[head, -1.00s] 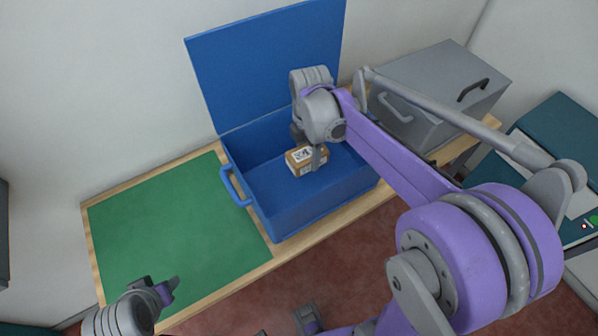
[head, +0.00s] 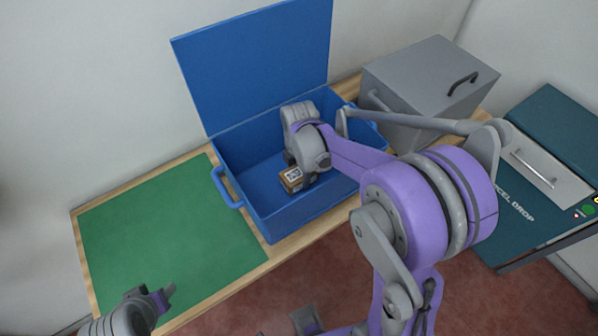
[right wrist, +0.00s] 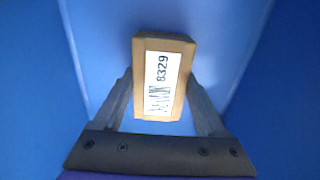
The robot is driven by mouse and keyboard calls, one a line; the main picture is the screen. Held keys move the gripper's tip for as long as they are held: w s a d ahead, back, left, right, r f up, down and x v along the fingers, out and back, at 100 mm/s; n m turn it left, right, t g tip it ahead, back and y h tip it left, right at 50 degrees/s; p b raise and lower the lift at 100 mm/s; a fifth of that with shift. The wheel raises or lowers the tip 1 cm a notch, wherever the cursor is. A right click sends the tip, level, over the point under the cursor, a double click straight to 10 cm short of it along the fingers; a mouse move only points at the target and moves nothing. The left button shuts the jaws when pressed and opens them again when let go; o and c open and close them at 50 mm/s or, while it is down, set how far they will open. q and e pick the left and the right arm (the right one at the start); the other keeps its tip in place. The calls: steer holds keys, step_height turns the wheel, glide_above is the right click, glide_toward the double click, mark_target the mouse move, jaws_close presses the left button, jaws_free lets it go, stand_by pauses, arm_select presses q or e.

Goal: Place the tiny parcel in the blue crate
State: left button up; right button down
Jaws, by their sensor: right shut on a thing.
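The tiny parcel is a small brown box (head: 291,179) with a white label. In the right wrist view the parcel (right wrist: 163,75) sits between the two fingers, its label reading 8329. My right gripper (head: 302,178) is shut on it, inside the open blue crate (head: 293,222). Blue walls surround the parcel in the wrist view; whether it touches the crate floor I cannot tell. The crate's lid (head: 255,65) stands raised at the back. My left gripper (head: 168,294) is at the lower left, fingers apart and empty, over the counter's front edge.
A green mat (head: 165,235) lies bare on the wooden counter left of the crate. A closed grey box (head: 425,85) with handles stands to the crate's right. A teal parcel drop unit (head: 520,215) is at the far right.

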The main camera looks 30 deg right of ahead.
mark_target(299, 172)
steer(key=shift+f, duration=0.2)
jaws_free()
steer(key=shift+r, duration=0.1)
steer(key=shift+r, duration=0.3)
step_height(299, 172, up, 12)
steer(key=p, duration=0.1)
steer(key=shift+f, duration=0.15)
